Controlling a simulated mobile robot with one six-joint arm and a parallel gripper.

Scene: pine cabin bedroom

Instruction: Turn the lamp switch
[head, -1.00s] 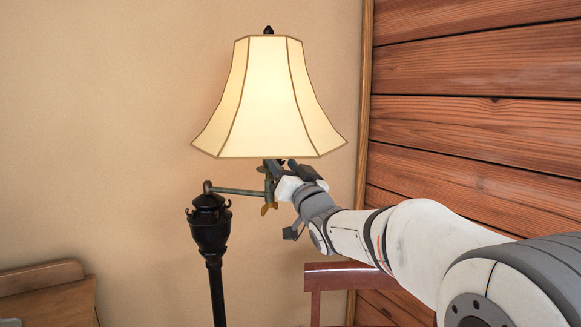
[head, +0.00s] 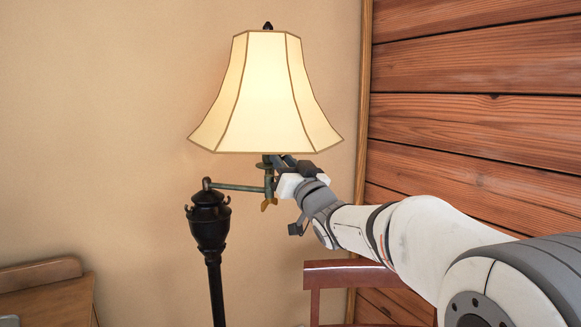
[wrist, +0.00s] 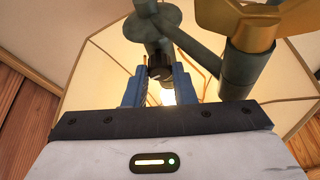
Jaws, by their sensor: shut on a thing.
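The floor lamp stands in the middle of the head view, with a glowing cream shade (head: 265,95), a black post (head: 210,225) and a greenish side arm (head: 237,188). My gripper (head: 282,162) reaches in from the right, just under the shade, its fingertips partly hidden. In the wrist view, the blue fingers of my gripper (wrist: 159,80) are shut on the small dark lamp switch (wrist: 158,68) below the socket. A bright spot shows inside the shade behind the fingers.
A brass finial (head: 269,204) hangs close to my gripper's left, and it looms large in the wrist view (wrist: 240,25). A red-brown chair back (head: 350,275) is below my arm. A wooden furniture piece (head: 45,295) is at lower left. The plank wall is at right.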

